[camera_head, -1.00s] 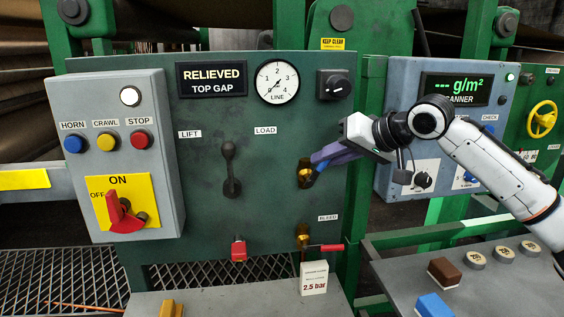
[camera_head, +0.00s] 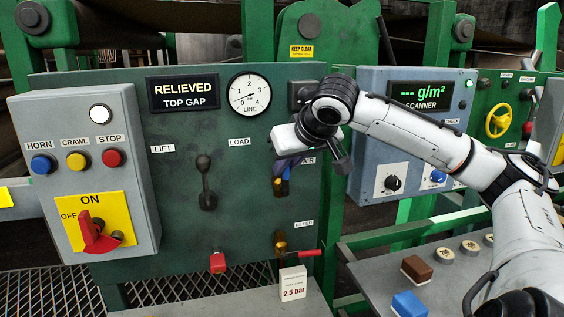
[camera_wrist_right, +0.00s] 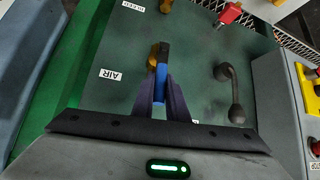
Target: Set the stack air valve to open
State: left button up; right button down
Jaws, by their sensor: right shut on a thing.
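The air valve is a brass fitting (camera_head: 280,188) on the green panel, beside the AIR label; it also shows in the wrist view (camera_wrist_right: 153,56). Its blue lever (camera_wrist_right: 160,85) runs from the brass toward my gripper, pointing roughly upward in the head view. My right gripper (camera_head: 283,170) is above the brass body, its dark fingers (camera_wrist_right: 161,95) shut around the blue lever. The gripper and fingers hide much of the lever in the head view. My left gripper is not in view.
The bleed valve (camera_head: 281,242) with a red handle sits below, near a 2.5 bar tag (camera_head: 293,284). A black LOAD/LIFT lever (camera_head: 206,185) stands to the left. The scanner box (camera_head: 410,140) is to the right. A line gauge (camera_head: 249,95) is above.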

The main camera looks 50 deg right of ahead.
jog(key=shift+f, duration=0.1)
jog(key=c, duration=1.7)
grip_release()
jog(key=shift+a, duration=0.1)
jog(key=shift+c, duration=0.2)
jog(key=b+v, duration=0.1)
jog(key=v, duration=0.9)
jog(key=shift+s, duration=0.1)
